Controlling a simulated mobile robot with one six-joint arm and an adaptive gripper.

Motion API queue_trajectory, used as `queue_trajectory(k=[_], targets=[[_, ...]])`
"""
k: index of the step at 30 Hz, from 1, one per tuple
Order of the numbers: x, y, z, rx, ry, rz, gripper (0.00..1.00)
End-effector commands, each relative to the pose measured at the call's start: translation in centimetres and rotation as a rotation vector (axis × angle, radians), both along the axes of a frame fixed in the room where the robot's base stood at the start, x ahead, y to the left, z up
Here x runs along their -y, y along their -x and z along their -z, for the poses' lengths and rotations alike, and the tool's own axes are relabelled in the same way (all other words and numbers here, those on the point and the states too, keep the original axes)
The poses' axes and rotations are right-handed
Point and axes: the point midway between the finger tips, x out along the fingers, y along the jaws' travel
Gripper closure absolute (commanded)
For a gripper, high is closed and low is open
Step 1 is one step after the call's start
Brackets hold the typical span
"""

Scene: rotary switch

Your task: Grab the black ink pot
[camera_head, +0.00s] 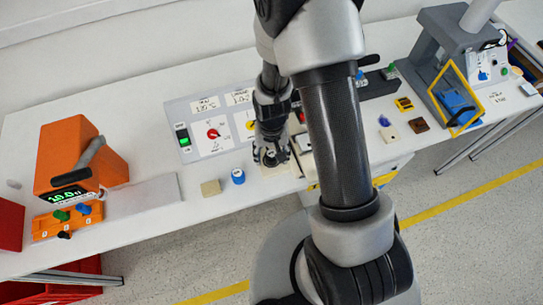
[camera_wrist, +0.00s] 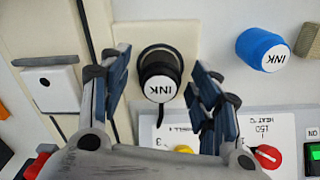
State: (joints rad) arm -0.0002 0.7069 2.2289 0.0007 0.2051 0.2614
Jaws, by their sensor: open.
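The black ink pot (camera_wrist: 158,66), with a white INK label on its lid, stands in the middle of the wrist view, on or beside a cream square plate (camera_wrist: 186,34). My gripper (camera_wrist: 160,78) is open, with one finger on each side of the pot. Gaps show between the pot and both fingers. In the head view my gripper (camera_head: 270,157) is low over the white table (camera_head: 130,112), and its fingers hide most of the pot.
A blue ink pot (camera_wrist: 262,48) stands to the right in the wrist view; it also shows in the head view (camera_head: 238,177). A beige block (camera_head: 211,188) sits beside it. A control panel with a red knob (camera_wrist: 267,157) is close by. An orange machine (camera_head: 75,155) stands left.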

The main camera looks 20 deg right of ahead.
Motion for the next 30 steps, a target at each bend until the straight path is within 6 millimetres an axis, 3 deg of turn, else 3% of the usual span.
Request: queue_trajectory(k=[22, 30], targets=[[0.0, 0.02, -0.04, 0.0, 0.0, 0.0, 0.91], [0.0, 0.0, -0.15, 0.0, 0.0, 0.0, 0.92]])
